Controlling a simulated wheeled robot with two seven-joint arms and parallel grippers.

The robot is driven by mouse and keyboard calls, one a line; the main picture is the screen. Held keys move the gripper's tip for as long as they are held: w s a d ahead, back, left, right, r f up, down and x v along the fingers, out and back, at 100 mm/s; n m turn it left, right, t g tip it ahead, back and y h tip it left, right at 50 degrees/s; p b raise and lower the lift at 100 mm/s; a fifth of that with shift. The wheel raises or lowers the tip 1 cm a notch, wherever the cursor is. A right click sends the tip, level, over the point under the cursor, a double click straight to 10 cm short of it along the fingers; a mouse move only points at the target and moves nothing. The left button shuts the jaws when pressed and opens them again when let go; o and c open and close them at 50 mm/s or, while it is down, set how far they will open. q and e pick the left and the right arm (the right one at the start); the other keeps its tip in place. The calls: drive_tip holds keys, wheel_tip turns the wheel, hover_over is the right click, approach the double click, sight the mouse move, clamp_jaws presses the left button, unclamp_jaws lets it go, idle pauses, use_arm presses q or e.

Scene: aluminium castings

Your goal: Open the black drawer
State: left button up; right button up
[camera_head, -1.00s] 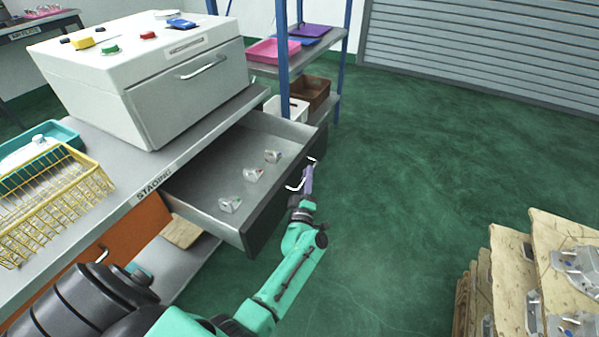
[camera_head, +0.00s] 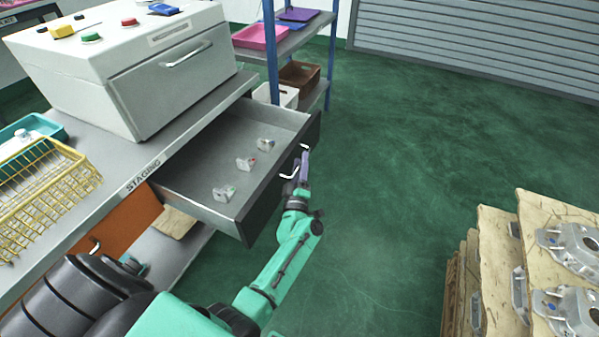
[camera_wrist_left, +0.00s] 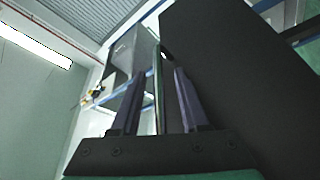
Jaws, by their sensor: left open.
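The black drawer (camera_head: 283,183) stands pulled out under the staging bench in the head view, and its grey inside shows. I cannot tell whether the fingers touch the handle. My right gripper is not in view.
A white box with buttons (camera_head: 165,85) stands on the bench (camera_head: 120,195), with a yellow wire basket (camera_head: 45,190) at left. An orange drawer (camera_head: 115,225) is below. A shelf rack (camera_head: 272,60) stands behind. Stacked castings (camera_head: 570,250) are at right. Green floor is clear between.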

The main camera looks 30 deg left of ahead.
use_arm(q)
drive_tip(key=p+v, duration=0.2)
drive_tip(key=v, duration=1.2)
drive_tip(key=shift+s+p, duration=0.2)
drive_tip(key=shift+p, duration=0.15)
drive_tip(key=shift+f, duration=0.1)
drive_tip(key=s+d+f+m+g+h+p, duration=0.2)
drive_tip(key=s+f+m+g+h, duration=0.4)
drive_tip(key=f, duration=0.5)
drive_tip(key=s+d+f+m+g+h+p, duration=0.1)
drive_tip(key=s+d+f+m+g+h, duration=0.15)
drive_tip(key=s+f+m, duration=0.7)
drive_tip(key=s+a+f+m+g, duration=0.1)
drive_tip(key=s+a+f+g, duration=0.2)
drive_tip(key=s, duration=0.3)
drive_tip(key=s+a+f+m+g+p, duration=0.1)
drive_tip(key=s+a+f+g, duration=0.2)
drive_tip(key=s, duration=0.3)
drive_tip(key=s+a+f+m+g+y, duration=0.1)
drive_tip(key=s+a+f+g, duration=0.2)
drive_tip(key=s, duration=0.3)
drive_tip(key=shift+a+f+p, duration=0.35)
drive_tip(key=shift+f, duration=0.45)
drive_tip(key=shift+w+g, duration=0.15)
drive_tip(key=shift+g, duration=0.1)
